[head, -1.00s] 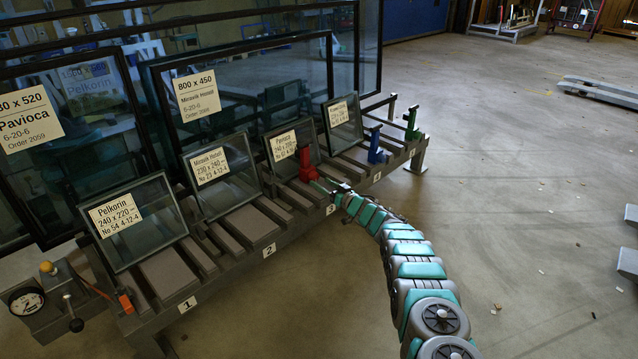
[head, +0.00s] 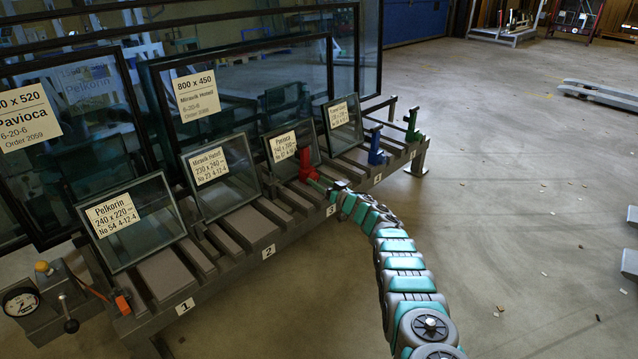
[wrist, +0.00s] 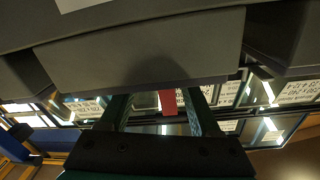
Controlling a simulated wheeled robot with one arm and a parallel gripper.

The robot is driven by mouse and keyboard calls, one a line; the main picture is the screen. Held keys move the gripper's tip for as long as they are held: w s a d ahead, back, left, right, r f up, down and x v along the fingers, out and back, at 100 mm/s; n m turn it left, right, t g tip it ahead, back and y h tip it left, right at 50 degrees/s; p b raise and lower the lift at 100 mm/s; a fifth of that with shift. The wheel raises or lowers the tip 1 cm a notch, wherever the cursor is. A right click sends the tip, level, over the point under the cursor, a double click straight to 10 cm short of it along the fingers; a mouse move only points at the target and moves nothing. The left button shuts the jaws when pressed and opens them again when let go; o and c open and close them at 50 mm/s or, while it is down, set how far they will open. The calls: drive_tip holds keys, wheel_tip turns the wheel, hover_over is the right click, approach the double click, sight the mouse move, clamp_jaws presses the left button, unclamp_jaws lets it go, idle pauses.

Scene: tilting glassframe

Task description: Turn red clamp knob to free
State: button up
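The red clamp (head: 307,166) stands upright on the rack's front rail near the label 3. My gripper (head: 319,185) is at its right, very close to the clamp's lower part. In the wrist view the two dark green fingers (wrist: 158,100) are spread apart. A red part of the clamp (wrist: 169,102) shows in the gap between them, touching neither finger in that view. Whether it lies between the fingertips or just beyond them I cannot tell. The clamp's base is partly hidden by my gripper in the head view.
A blue clamp (head: 376,146) and a green clamp (head: 412,126) stand farther along the rack (head: 247,249). Small labelled glass panes (head: 130,222) lean behind the rail. A gauge box (head: 30,305) sits at the left end.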

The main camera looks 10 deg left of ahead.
clamp_jaws()
drive_tip(key=shift+n, duration=0.3)
drive_tip(key=shift+f+n, duration=0.1)
drive_tip(key=shift+n, duration=2.6)
drive_tip(key=shift+o, duration=1.4)
unclamp_jaws()
drive_tip(key=shift+d+p, duration=0.1)
drive_tip(key=shift+p, duration=0.25)
